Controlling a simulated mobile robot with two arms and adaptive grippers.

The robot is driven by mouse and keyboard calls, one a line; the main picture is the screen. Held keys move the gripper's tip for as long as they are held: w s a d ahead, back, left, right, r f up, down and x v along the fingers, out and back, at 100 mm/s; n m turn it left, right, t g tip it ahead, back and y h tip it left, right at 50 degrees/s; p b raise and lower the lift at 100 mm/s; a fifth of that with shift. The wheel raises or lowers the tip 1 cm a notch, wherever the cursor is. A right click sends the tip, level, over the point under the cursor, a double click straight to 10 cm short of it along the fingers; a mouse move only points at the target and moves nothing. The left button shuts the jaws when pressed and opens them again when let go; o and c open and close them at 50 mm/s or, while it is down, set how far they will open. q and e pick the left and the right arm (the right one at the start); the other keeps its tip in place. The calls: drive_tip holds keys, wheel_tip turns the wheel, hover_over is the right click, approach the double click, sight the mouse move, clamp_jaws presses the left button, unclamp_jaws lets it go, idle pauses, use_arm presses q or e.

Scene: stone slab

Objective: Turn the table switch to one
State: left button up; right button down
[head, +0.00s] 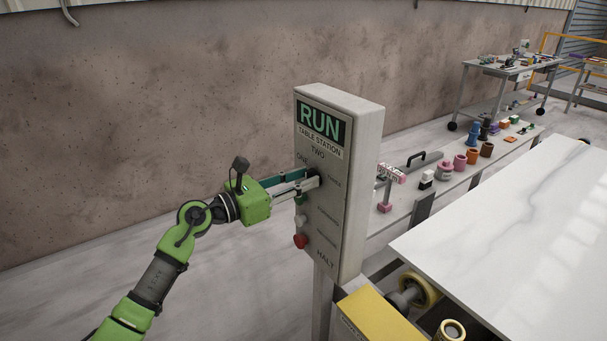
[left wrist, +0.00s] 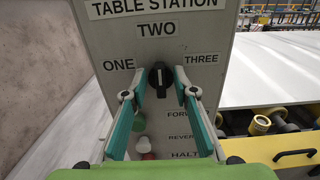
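The table switch is a black rotary knob (left wrist: 160,76) on the grey control box (head: 338,180), between the labels ONE and THREE and below TWO. Its pale mark points up toward TWO. In the head view the knob is mostly hidden by the fingers. My left gripper (head: 312,178) reaches the box face from the left. In the left wrist view its two green fingers (left wrist: 155,88) stand apart, one on each side of the knob; I cannot tell whether they touch it. My right gripper is not in view.
Below the knob are a green button (left wrist: 139,146) and a red button (head: 300,241) marked HALT. A white stone slab (head: 510,240) lies on rollers to the right. A bench (head: 458,187) with several small objects stands behind the box.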

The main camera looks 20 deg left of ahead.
use_arm(q)
drive_tip(key=shift+w+d, duration=0.15)
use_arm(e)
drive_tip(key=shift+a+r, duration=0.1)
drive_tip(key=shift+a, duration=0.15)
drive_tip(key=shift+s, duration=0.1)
use_arm(q)
clamp_jaws()
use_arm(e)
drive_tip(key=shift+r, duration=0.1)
